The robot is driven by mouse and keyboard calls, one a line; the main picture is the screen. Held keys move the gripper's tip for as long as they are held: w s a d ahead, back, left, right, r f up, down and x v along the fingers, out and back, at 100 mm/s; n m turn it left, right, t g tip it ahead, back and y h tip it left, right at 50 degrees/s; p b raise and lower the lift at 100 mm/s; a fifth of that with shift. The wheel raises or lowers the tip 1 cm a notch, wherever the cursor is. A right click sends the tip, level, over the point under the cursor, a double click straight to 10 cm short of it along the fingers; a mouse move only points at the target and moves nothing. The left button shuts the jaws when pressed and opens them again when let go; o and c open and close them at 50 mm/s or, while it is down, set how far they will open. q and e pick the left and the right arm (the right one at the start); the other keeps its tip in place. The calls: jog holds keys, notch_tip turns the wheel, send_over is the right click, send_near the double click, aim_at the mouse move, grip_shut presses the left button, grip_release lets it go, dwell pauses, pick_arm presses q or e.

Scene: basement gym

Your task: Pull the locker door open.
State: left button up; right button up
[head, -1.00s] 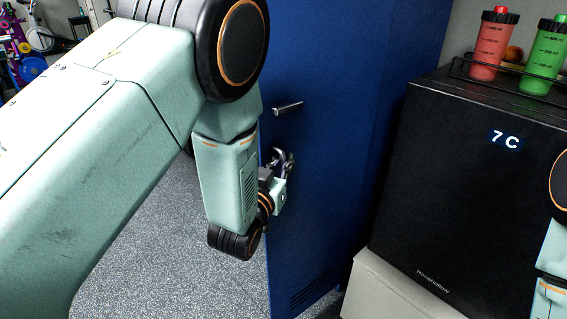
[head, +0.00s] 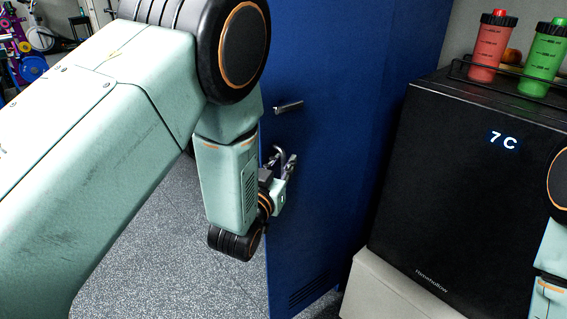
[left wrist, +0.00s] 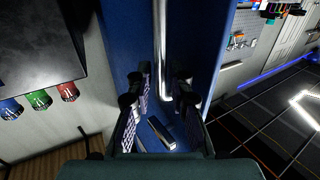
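The blue locker door (head: 320,190) stands in the middle of the head view and fills the centre of the left wrist view (left wrist: 184,135). My right gripper is out of view.
A black mini fridge (head: 450,190) reading 7 C stands right of the locker on a pale base (head: 385,290). A red bottle (head: 490,50) and a green bottle (head: 543,62) stand in a rack on top. Speckled floor (head: 170,240) lies open to the left.

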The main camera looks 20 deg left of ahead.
pick_arm(q)
jog(key=shift+w+d, duration=0.1)
jog(key=shift+d, duration=0.05)
jog(key=s+a, duration=0.1)
jog(key=s, duration=1.1)
jog(key=shift+a, duration=0.2)
jog(key=shift+f, duration=0.1)
jog(key=s+a+f+g+y, duration=0.15)
jog(key=s+f+g, duration=0.35)
jog(key=f, duration=0.5)
jog(key=s+a+f+g+y, duration=0.1)
jog(key=s+a+f+g, duration=0.2)
jog(key=s+f+g, duration=0.65)
jog(key=s+f, duration=0.3)
jog(key=s, duration=0.3)
jog(key=s+a+f+n+g+h+b, duration=0.1)
jog(key=s+f+g, duration=0.2)
jog(key=s, duration=0.6)
notch_tip(320, 180, down, 3)
jog(key=shift+s+a+r, duration=0.1)
jog(key=shift+s+a, duration=0.05)
jog(key=shift+a, duration=0.05)
